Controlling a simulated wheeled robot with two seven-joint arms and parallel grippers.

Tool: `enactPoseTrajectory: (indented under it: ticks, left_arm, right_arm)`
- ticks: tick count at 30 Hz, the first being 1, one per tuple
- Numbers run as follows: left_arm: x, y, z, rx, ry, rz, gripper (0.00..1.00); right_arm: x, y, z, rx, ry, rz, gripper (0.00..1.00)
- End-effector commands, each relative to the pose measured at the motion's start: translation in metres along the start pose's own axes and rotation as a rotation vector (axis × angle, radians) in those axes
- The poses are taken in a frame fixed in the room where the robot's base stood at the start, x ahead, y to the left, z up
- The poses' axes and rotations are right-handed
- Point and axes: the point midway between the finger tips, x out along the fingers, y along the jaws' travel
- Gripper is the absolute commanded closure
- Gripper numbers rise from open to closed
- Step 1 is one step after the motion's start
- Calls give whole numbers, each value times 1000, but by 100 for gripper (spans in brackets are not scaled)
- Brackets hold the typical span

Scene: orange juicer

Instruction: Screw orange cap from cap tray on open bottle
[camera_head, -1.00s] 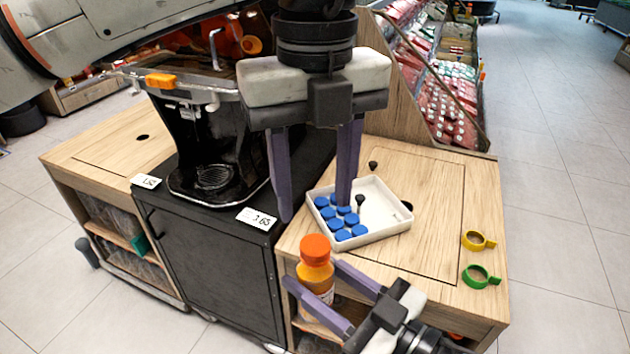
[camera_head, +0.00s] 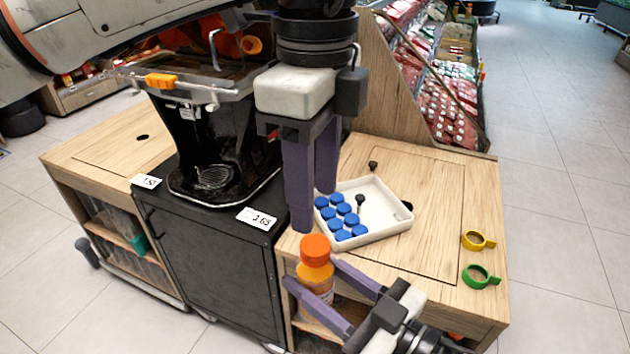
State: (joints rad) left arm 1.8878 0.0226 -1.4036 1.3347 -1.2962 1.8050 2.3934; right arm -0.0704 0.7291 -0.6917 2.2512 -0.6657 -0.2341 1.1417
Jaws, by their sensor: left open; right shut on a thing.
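A bottle (camera_head: 316,280) of orange juice stands upright between the fingers of my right gripper (camera_head: 324,303), which is shut on it. An orange cap (camera_head: 315,249) sits on top of the bottle; I cannot tell how tightly. My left gripper (camera_head: 312,212) points down, open and empty, above and behind the orange cap, just left of the cap tray. The white cap tray (camera_head: 385,226) lies on the wooden counter and holds several blue caps (camera_head: 343,224) in its left part. No orange cap shows in the tray.
A black juicer (camera_head: 205,150) stands on a dark cabinet (camera_head: 215,270) at the left. A yellow ring (camera_head: 478,240) and a green ring (camera_head: 480,276) lie at the right of the wooden counter (camera_head: 435,262). The counter's middle right is clear.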

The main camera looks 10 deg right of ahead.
Motion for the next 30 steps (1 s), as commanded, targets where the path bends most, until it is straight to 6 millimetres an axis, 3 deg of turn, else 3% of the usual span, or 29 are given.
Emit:
enactPoseTrajectory:
  ticks: [15,27,30]
  left_arm:
    - [69,0,0,1,0,2,54]
    - [76,0,0,0,1,0,54]
    - [76,0,0,0,1,0,69]
  right_arm:
    - [0,0,-1,-1,3,-1,100]
    - [0,0,-1,-1,3,-1,100]
    - [0,0,-1,-1,3,-1,100]
